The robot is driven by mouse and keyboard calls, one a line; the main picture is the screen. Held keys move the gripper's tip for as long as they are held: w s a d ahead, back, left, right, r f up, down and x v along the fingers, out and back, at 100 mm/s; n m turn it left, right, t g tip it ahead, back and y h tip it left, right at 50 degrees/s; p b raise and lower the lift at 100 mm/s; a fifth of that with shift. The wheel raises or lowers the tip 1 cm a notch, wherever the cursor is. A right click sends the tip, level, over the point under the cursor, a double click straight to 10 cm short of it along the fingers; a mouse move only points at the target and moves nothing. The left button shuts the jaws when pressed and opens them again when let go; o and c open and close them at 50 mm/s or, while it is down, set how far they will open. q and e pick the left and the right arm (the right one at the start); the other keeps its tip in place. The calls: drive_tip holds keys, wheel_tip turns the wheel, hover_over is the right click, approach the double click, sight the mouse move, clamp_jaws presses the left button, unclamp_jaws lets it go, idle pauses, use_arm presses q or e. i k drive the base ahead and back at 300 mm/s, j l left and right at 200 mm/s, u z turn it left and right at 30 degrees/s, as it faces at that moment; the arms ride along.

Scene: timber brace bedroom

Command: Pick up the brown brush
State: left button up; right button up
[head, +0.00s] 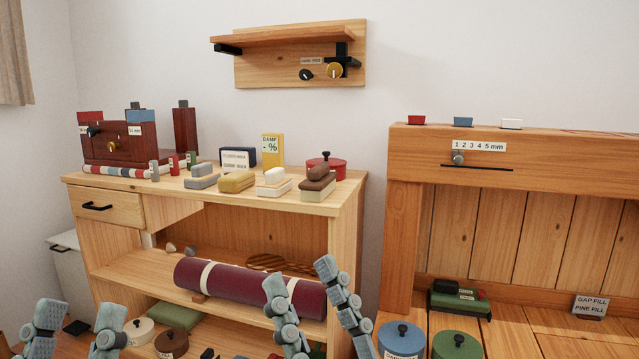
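The brown brush (319,179) has a dark brown top over a pale cream block. It sits upright on the top of the wooden cabinet (345,196), near its front right corner. My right gripper (299,269) is below and in front of it, in front of the cabinet's open shelves. Its two fingers point up and stand apart, with nothing seen held between them. My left gripper (80,304) is at the lower left, fingers up and apart, and looks empty. Neither gripper touches the brush.
A white brush (274,183) and a yellow brush (236,182) stand left of the brown one. A red lidded pot (328,166) is close behind it. A maroon roll (235,286) lies on the shelf behind my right fingers. A wooden bench (403,230) stands at the right.

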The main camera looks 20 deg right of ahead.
sight(321, 182)
drive_tip(key=i+u, duration=0.25)
drive_tip(key=i, duration=0.25)
drive_tip(key=i+l+u, duration=0.25)
drive_tip(key=i, duration=0.25)
drive_tip(key=i+l, duration=0.3)
